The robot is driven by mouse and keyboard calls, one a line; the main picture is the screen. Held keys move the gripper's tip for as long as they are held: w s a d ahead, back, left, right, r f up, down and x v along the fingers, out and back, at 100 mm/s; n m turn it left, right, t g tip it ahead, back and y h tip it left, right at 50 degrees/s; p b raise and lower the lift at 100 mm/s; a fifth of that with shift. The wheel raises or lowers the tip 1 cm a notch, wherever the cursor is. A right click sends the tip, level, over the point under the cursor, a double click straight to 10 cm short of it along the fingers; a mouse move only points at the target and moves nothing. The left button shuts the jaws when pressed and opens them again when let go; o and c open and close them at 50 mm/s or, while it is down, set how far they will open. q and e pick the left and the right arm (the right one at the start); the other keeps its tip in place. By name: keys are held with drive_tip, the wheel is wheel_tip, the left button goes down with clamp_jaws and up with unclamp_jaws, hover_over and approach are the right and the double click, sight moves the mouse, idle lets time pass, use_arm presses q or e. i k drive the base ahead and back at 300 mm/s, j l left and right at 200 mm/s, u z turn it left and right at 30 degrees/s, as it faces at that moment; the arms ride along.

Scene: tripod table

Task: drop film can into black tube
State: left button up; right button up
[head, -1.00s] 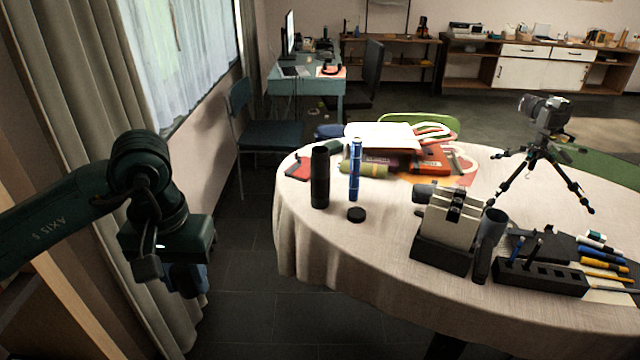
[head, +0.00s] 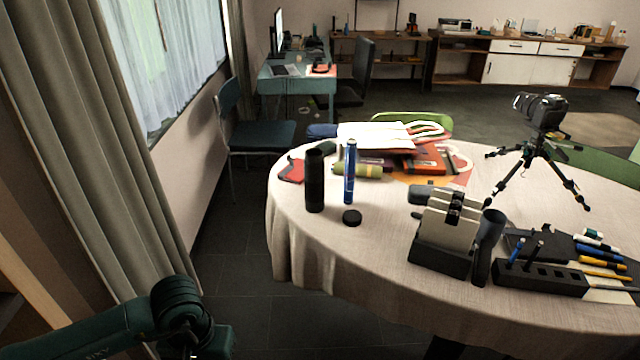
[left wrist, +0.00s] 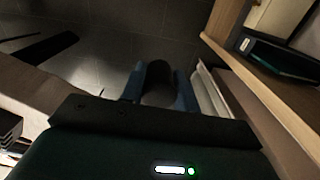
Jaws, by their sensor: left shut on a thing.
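The black tube (head: 314,182) stands upright near the left end of the round table, and a round black cap (head: 352,217) lies in front of it to the right. My left gripper (left wrist: 158,90) shows in the left wrist view with its blue fingers shut on a dark rounded thing (left wrist: 159,82), which looks like the film can. Its far end is in shadow. In the head view my left arm is at the bottom left, low and well apart from the table; the fingers and the held can are out of the picture. My right gripper is not in view.
A slim blue tube (head: 350,175) stands just right of the black tube. The table's front left is bare.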

sight(315, 205)
drive_tip(key=i+j+z, duration=0.6)
drive_tip(key=i+j, duration=0.2)
drive_tip(key=i+j+z, duration=0.3)
drive_tip(key=j, duration=0.4)
